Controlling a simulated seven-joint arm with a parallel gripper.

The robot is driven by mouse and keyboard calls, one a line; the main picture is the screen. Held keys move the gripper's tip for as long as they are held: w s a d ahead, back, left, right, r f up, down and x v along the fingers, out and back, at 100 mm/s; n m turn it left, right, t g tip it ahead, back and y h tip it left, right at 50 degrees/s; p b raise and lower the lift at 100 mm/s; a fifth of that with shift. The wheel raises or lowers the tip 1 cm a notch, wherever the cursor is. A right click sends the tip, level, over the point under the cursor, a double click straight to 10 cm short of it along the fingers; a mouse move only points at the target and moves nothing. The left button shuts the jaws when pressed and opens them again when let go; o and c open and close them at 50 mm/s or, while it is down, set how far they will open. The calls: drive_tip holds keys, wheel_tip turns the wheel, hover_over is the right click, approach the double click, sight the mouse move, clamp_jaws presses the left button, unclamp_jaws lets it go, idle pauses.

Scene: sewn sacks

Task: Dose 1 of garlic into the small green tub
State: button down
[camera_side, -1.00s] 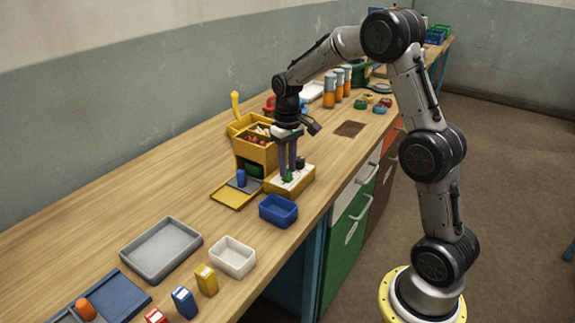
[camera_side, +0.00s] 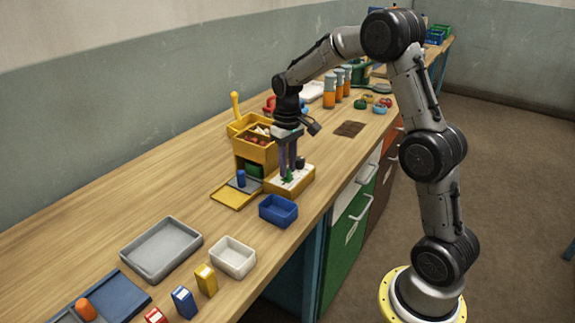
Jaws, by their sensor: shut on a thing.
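My gripper (camera_side: 288,171) points straight down, its fingers close together at a small green piece (camera_side: 288,179) on a white-topped yellow block (camera_side: 300,181). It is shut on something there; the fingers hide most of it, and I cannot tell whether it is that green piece. A yellow bin unit (camera_side: 254,150) stands just left of the gripper, with pale and red pieces in its top; the pale ones may be garlic. A dark green thing (camera_side: 253,171) shows in its lower opening. A small green round tub-like thing (camera_side: 361,104) stands farther back; I cannot tell which is the task's tub.
A blue tray (camera_side: 278,211) stands in front of the block. A blue cylinder (camera_side: 241,178) stands at the yellow unit's front. A grey tray (camera_side: 161,250) and a white tray (camera_side: 233,258) lie nearer. Several orange jars (camera_side: 329,92) stand behind. The bench's left side is clear.

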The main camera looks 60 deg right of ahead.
idle(0.3)
drive_tip(key=shift+d+r, duration=0.1)
drive_tip(key=shift+d, duration=1.2)
drive_tip(key=c, duration=0.7)
unclamp_jaws()
